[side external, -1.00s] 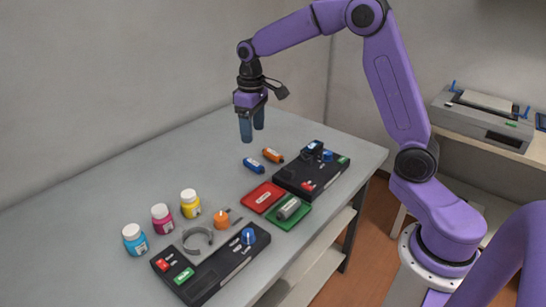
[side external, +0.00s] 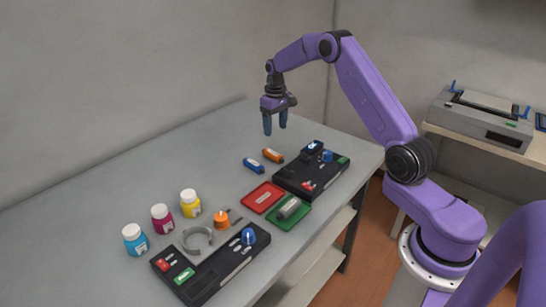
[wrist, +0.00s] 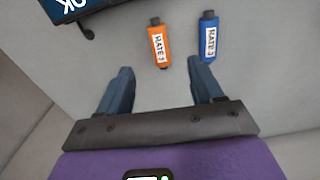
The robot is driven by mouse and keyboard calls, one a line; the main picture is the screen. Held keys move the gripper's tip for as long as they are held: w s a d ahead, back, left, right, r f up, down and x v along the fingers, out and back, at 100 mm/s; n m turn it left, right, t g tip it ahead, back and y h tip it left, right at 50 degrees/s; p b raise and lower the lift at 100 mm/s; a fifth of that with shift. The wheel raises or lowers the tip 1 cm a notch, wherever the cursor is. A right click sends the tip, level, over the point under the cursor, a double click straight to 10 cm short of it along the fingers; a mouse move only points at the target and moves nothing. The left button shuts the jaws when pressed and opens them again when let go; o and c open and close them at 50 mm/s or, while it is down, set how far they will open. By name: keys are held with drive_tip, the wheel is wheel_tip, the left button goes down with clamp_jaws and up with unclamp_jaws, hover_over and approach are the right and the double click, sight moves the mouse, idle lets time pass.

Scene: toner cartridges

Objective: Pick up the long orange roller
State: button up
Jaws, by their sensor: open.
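The orange roller (side external: 273,156) lies on the grey table beside a blue roller (side external: 253,165). In the wrist view the orange roller (wrist: 160,45) has a white label that seems to read "RATE 3", and the blue roller (wrist: 209,38) lies to its right. My gripper (side external: 275,129) is open and empty, above the table and near the orange roller. In the wrist view my gripper (wrist: 163,78) has its two fingers apart, and the orange roller lies beyond the fingertips, roughly in line with the gap between them.
A black cartridge unit (side external: 300,183) stands right of the rollers, with a red tray (side external: 256,203) and a green tray (side external: 281,222) in front. Several bottles, including a yellow one (side external: 190,204), and another black unit (side external: 205,281) are at front left. The table behind the rollers is clear.

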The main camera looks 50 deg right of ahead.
sight(276, 154)
wheel_tip(276, 154, down, 12)
drive_tip(key=shift+s+d+f, duration=0.1)
drive_tip(key=shift+d, duration=0.05)
idle(0.5)
drive_tip(key=shift+c, duration=0.3)
drive_tip(key=c, duration=1.1)
